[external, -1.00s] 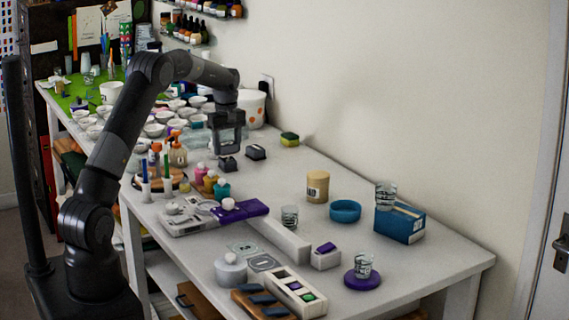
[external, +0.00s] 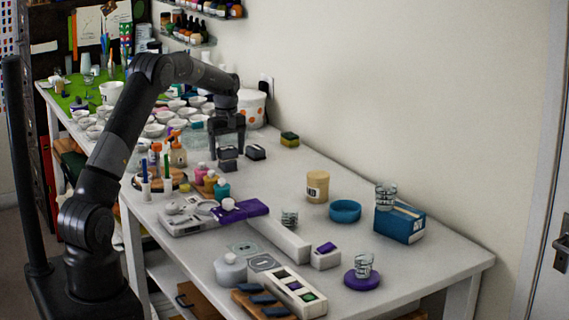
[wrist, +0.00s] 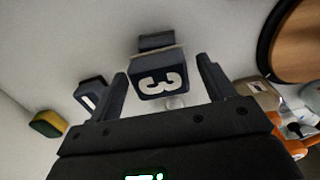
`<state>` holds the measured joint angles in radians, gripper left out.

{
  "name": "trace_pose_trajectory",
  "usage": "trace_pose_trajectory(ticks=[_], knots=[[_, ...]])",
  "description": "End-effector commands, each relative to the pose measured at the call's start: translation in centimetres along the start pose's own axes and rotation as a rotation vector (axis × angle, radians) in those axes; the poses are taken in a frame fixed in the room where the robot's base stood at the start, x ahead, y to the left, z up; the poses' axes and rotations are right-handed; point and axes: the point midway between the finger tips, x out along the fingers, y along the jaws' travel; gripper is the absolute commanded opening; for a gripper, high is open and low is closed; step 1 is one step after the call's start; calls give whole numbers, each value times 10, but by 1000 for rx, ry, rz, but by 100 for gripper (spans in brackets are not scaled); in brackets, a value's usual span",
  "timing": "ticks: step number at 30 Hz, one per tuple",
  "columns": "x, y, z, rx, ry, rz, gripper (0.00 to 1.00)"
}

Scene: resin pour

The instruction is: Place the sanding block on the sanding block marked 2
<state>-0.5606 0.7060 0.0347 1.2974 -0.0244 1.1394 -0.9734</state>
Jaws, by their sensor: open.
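My gripper (external: 227,150) is open around a dark sanding block (external: 228,153), with one finger on each side. In the wrist view the open fingers (wrist: 168,85) stand to either side of this block (wrist: 158,80), which shows a white 3. It sits on another dark sanding block (external: 228,166), which shows in the wrist view (wrist: 157,41) beyond a pale edge. I cannot read a number on the lower block. A third dark block (external: 256,152) stands just to the right; it also shows at the left of the wrist view (wrist: 90,92), its mark unreadable.
A green and yellow sponge (external: 289,139) lies at the back edge. Small bottles (external: 209,181) and several white bowls (external: 154,130) crowd the left side. A tan jar (external: 317,187) and a blue ring-shaped dish (external: 345,211) stand to the right. Table between sponge and jar is clear.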

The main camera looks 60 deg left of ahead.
Motion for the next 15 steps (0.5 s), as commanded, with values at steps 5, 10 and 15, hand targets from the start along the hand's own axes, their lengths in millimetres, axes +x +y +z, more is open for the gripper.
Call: trace_pose_trajectory(ticks=[5, 10, 15], knots=[[-19, 1, 0, 0, 2, 3, 76], [-56, 1, -1, 0, 3, 4, 76], [-91, 1, 0, 0, 3, 3, 76]])
